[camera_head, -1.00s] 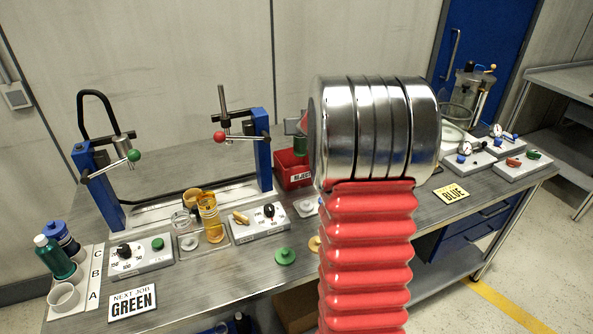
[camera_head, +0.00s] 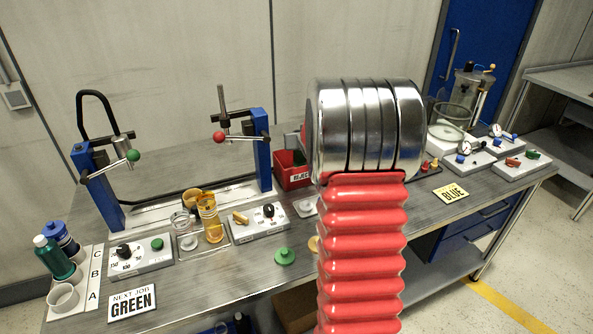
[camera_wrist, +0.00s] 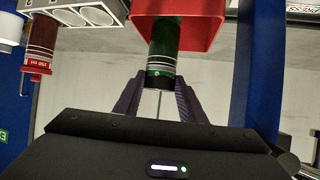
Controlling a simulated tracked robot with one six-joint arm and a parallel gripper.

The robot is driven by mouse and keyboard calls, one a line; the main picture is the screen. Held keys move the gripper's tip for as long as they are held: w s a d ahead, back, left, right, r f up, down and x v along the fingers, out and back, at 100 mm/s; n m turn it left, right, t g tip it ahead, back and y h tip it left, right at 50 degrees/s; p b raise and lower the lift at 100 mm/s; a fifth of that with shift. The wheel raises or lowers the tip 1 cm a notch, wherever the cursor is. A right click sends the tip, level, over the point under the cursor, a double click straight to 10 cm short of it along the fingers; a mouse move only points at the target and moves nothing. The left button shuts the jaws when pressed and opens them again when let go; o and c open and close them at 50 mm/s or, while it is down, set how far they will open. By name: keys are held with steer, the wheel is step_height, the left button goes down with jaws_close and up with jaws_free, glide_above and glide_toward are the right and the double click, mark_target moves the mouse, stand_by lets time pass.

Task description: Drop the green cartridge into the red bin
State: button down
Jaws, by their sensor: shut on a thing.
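The red bin (camera_head: 293,174), labelled as reject, stands on the bench just left of my arm in the head view, which covers part of it. In the wrist view the bin (camera_wrist: 207,32) is at the top. The green cartridge (camera_wrist: 163,42), with a black end, is between the fingers of my gripper (camera_wrist: 157,97), which is shut on it. The cartridge's far part overlaps the bin's opening; how deep it reaches is unclear.
A blue post (camera_wrist: 240,65) is close on the right. On the bench are a control box (camera_head: 257,222), an amber cylinder (camera_head: 210,217) and a green knob (camera_head: 285,256).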

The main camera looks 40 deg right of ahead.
steer(key=c, duration=1)
jaws_free()
steer(key=shift+c, duration=0.2)
steer(key=shift+s+a+r, duration=0.1)
steer(key=v, duration=1.3)
steer(key=shift+s+a, duration=0.2)
